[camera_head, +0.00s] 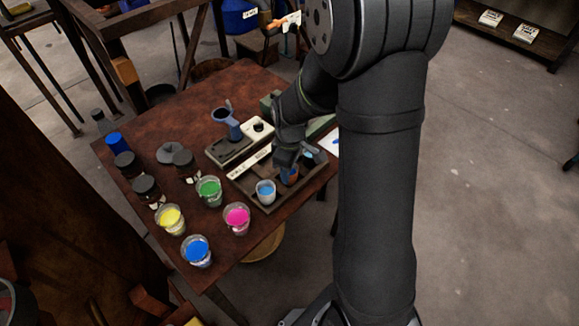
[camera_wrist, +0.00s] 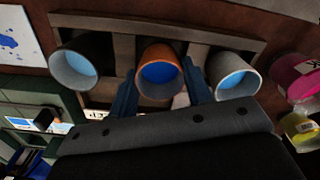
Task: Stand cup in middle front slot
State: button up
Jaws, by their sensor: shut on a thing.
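An orange-brown cup (camera_head: 289,177) with blue liquid is between the fingers of my gripper (camera_head: 287,163). In the wrist view the orange cup (camera_wrist: 158,77) sits between the two blue fingers of my gripper (camera_wrist: 160,80), which is shut on it. The cup looks upright, over or in the middle slot of the dark slotted rack (camera_wrist: 120,22). I cannot tell whether its base touches the rack floor. A grey cup (camera_wrist: 76,68) and a pale cup (camera_wrist: 236,76), both with blue liquid, stand in the slots either side. My gripper partly hides the rack (camera_head: 266,209) in the head view.
Glasses of yellow (camera_head: 171,219), green (camera_head: 209,190), pink (camera_head: 236,217) and blue (camera_head: 197,250) paint stand left of the rack. Dark-lidded jars (camera_head: 146,188) are behind them. A stirring device (camera_head: 240,138) adjoins the rack. The table's front edge is close to the rack.

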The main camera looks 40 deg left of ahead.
jog(key=shift+f, duration=0.2)
jog(key=o, duration=1)
jog(key=shift+r, duration=0.1)
notch_tip(320, 180, up, 12)
jog(key=shift+r, duration=0.15)
jog(key=shift+f, duration=4.85)
jog(key=shift+f, duration=0.1)
